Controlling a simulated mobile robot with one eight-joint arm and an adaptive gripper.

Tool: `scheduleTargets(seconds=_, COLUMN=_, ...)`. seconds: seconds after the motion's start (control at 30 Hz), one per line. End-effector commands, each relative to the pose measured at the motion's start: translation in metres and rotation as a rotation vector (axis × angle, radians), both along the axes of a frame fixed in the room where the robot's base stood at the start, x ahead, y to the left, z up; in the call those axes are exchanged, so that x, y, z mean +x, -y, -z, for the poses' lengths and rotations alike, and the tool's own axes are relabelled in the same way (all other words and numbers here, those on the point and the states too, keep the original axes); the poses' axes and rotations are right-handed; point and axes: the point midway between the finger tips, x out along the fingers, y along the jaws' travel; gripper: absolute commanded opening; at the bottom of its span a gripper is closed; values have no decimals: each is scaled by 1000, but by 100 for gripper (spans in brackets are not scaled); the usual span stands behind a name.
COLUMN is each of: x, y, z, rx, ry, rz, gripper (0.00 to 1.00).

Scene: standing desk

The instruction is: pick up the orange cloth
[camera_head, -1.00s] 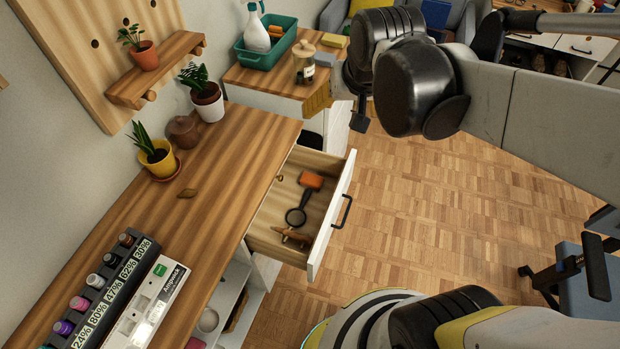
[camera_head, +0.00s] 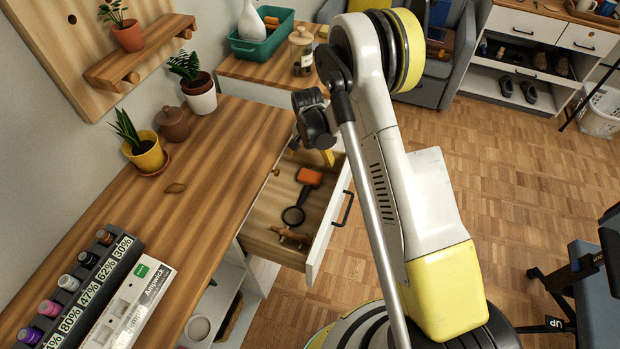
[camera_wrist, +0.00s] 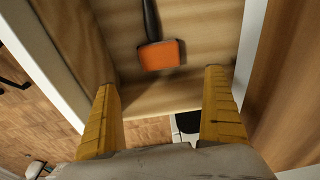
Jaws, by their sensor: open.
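The orange cloth (camera_head: 309,177) looks like a small folded block and lies in the open wooden drawer (camera_head: 262,212), near its back right. In the wrist view the cloth (camera_wrist: 161,55) is ahead of the fingertips, around the middle between them, with nothing between the fingers. A dark magnifying glass (camera_head: 295,213) lies next to the cloth, its handle end at or under the cloth's edge. My gripper (camera_head: 322,156) is above the drawer's far end, its yellow fingers spread in the wrist view (camera_wrist: 161,84). In the head view one finger is mostly hidden.
A brown wooden item (camera_head: 290,236) lies at the drawer's near end. The white drawer front (camera_head: 327,232) stands out over the floor. The desk top (camera_head: 215,180) holds potted plants and a bottle rack. A green bin (camera_head: 263,45) and a jar (camera_head: 301,48) stand on the cabinet behind.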

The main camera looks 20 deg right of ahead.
Motion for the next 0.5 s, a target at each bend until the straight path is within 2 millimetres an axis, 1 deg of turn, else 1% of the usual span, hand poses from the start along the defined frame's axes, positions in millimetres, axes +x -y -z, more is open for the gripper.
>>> scheduleTargets(seconds=0.03, x=-3, y=-5, z=8, rx=-4, ry=-7, rz=4, gripper=100)
scheduleTargets(seconds=0.1, x=-5, y=-7, z=15, rx=-6, ry=-12, rz=9, gripper=100)
scheduleTargets(seconds=0.23, x=-4, y=-6, z=32, rx=-7, ry=-14, rz=11, gripper=100)
scheduleTargets(seconds=0.4, x=-1, y=-4, z=61, rx=-7, ry=-12, rz=10, gripper=100)
scheduleTargets(seconds=0.5, x=0, y=-3, z=68, rx=-7, ry=-12, rz=10, gripper=100)
